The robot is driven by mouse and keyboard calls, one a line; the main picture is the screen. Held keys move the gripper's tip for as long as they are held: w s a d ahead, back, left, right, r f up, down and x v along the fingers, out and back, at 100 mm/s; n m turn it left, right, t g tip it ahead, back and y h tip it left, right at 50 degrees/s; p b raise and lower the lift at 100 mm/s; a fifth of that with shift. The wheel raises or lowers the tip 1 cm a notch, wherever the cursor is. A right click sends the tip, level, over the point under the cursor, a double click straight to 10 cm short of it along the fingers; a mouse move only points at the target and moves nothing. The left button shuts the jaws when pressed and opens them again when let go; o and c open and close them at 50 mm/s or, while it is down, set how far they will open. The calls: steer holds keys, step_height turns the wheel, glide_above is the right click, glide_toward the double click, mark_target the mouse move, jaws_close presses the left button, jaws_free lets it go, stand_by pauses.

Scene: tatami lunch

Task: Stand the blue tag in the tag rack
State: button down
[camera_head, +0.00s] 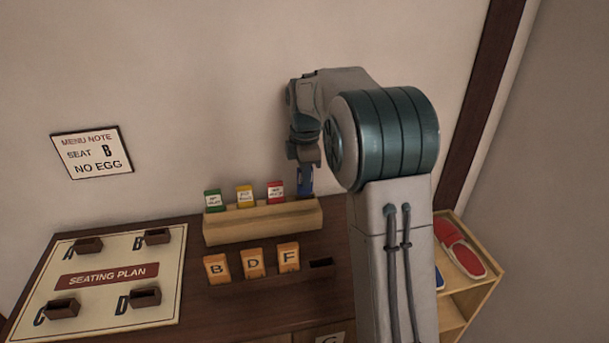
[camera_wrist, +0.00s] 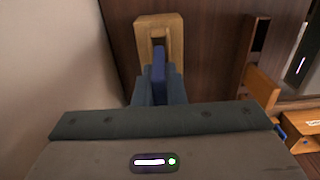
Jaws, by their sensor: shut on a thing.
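The blue tag (camera_head: 305,180) is between the fingers of my gripper (camera_head: 304,166), at the right end of the tag rack. In the wrist view the blue tag (camera_wrist: 158,68) stands edge-on between the fingertips. The tag rack (camera_head: 262,224) is a long pale wooden block near the wall. Green, yellow and red tags stand in it, left of the blue tag. In the wrist view the end of the rack (camera_wrist: 174,28) shows, with the blue tag over its slot. I cannot tell how deep the tag sits. My gripper (camera_wrist: 158,92) is shut on it.
Orange tags B (camera_head: 216,268), D (camera_head: 252,263) and F (camera_head: 288,257) stand before the rack, with an empty dark holder (camera_head: 321,267) beside them. A seating plan board (camera_head: 105,298) lies left. A menu note (camera_head: 91,153) hangs on the wall. A shelf with red slippers (camera_head: 459,248) stands right.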

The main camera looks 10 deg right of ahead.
steer(key=shift+f, duration=0.1)
steer(key=shift+f+b, duration=0.5)
steer(key=shift+f, duration=0.2)
steer(key=shift+f, duration=0.5)
stand_by(1.4)
steer(key=c, duration=0.8)
jaws_free()
steer(key=shift+o, duration=0.2)
steer(key=shift+r, duration=0.1)
steer(key=shift+r+p, duration=2.95)
steer(key=shift+r, duration=0.5)
